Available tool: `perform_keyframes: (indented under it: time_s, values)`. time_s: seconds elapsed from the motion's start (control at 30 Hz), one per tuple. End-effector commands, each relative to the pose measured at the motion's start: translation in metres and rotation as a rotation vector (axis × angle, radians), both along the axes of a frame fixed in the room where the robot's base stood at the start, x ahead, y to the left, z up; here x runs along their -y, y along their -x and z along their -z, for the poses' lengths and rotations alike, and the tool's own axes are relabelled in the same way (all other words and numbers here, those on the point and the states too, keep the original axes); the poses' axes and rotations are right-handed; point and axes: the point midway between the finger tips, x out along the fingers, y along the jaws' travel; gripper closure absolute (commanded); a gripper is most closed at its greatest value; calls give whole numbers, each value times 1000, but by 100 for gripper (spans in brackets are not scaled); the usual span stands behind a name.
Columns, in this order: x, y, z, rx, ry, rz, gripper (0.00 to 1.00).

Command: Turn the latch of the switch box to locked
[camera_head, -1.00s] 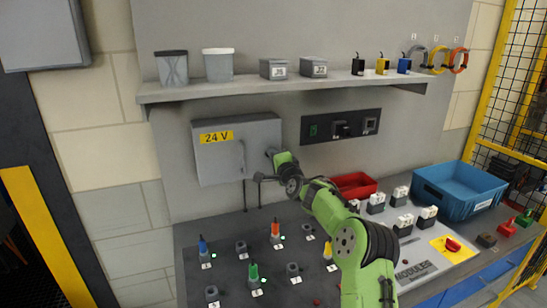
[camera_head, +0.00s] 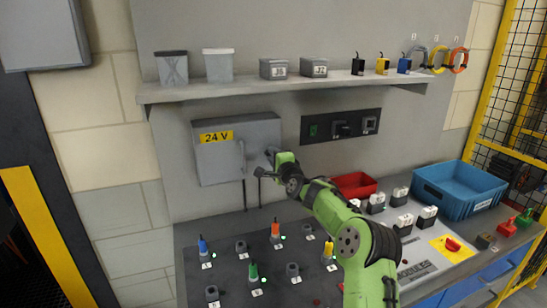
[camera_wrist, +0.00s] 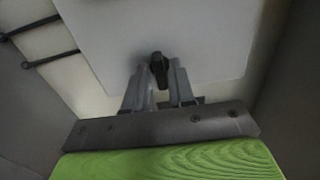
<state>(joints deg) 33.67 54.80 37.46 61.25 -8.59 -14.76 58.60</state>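The grey switch box (camera_head: 215,165) hangs on the wall panel with a yellow 24 V label and its door shut. Its latch (camera_head: 242,155) is a slim handle near the right side of the door, looking roughly upright. My gripper (camera_head: 262,162) is just right of the latch, near the box's right edge. In the wrist view the latch shows as a dark handle (camera_wrist: 158,68) ahead of and between the two grey fingertips (camera_wrist: 159,75). The fingers are apart, with visible gaps; I cannot tell whether either touches the latch.
A black switch panel (camera_head: 340,126) is on the wall to the right. A shelf (camera_head: 280,88) with boxes runs above. The bench below holds several coloured connectors, a red bin (camera_head: 354,185) and a blue crate (camera_head: 460,190). Two cables (camera_wrist: 40,42) leave the box's underside.

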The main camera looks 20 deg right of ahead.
Motion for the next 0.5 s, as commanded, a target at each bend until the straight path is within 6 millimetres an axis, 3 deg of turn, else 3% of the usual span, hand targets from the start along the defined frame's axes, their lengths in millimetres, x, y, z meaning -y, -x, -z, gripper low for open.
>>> perform_keyframes:
  time_s: [0.1,0.37,0.5]
  values:
    - [0,0,0,-1,1,0,62]
    - [0,1,0,-1,2,-1,62]
    - [0,15,1,-1,3,-2,62]
